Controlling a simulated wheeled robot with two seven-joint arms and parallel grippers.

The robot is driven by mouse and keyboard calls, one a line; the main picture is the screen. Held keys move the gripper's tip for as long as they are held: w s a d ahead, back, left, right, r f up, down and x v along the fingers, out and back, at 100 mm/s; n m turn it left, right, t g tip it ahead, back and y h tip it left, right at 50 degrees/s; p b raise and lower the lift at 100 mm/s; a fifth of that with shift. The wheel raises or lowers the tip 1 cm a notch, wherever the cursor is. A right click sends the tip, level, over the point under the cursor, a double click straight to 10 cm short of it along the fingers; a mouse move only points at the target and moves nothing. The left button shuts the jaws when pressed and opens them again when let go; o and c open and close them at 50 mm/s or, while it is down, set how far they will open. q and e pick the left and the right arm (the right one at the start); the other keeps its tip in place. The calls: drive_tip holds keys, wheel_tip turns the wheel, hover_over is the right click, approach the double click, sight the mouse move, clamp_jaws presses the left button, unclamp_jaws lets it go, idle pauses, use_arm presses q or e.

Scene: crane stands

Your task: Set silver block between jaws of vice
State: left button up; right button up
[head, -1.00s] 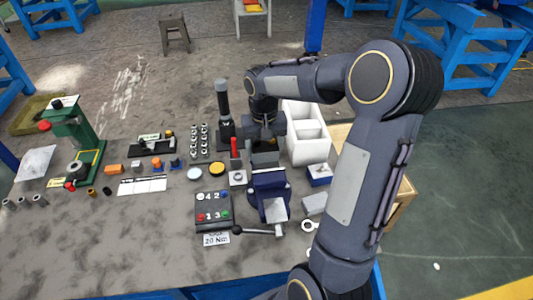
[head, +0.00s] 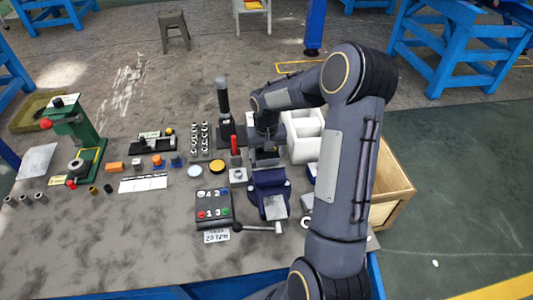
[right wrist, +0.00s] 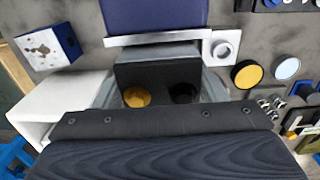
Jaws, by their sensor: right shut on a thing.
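The vice (head: 268,183) is dark blue with a silver slide and a handle reaching left. In the right wrist view, its blue body (right wrist: 155,14) is at the top, edged by a pale jaw strip (right wrist: 170,38). My right gripper (head: 265,155) points down at the vice's far end, shut on a grey block that I take for the silver block (right wrist: 157,52). Its dark face points to the wrist camera, and its upper edge lies close to the jaw strip. I cannot tell whether they touch or whether it is between the jaws. My left gripper is not in view.
A red upright piece (head: 235,150) and a black post (head: 223,100) stand left of my gripper. A white bin (head: 303,135) is close on the right. A numbered button box (head: 213,205) is left of the vice. The table's front left is clear.

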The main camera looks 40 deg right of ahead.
drive_tip(key=shift+f, duration=0.15)
drive_tip(key=o, duration=1.5)
wheel_tip(320, 180, up, 11)
drive_tip(key=shift+r, duration=0.1)
drive_tip(key=s+a+r+n+t+y, duration=0.1)
drive_tip(key=s+a+r+t, duration=0.1)
drive_tip(key=s+a+r, duration=0.3)
drive_tip(key=s+a+r+n+t+y, duration=0.1)
drive_tip(key=s+a+r, duration=0.2)
drive_tip(key=s+a, duration=0.3)
drive_tip(key=s+a+f+t, duration=0.1)
drive_tip(key=s+a, duration=0.1)
drive_tip(key=s, duration=0.1)
drive_tip(key=s+a+f+n+y, duration=0.1)
drive_tip(key=s+a, duration=0.1)
drive_tip(key=s, duration=0.2)
drive_tip(key=s+a+f+n+t, duration=0.1)
drive_tip(key=s+a, duration=0.2)
drive_tip(key=s, duration=0.1)
drive_tip(key=shift+s+f+t+y, duration=0.25)
drive_tip(key=shift+t+y, duration=0.05)
drive_tip(key=shift+y, duration=0.1)
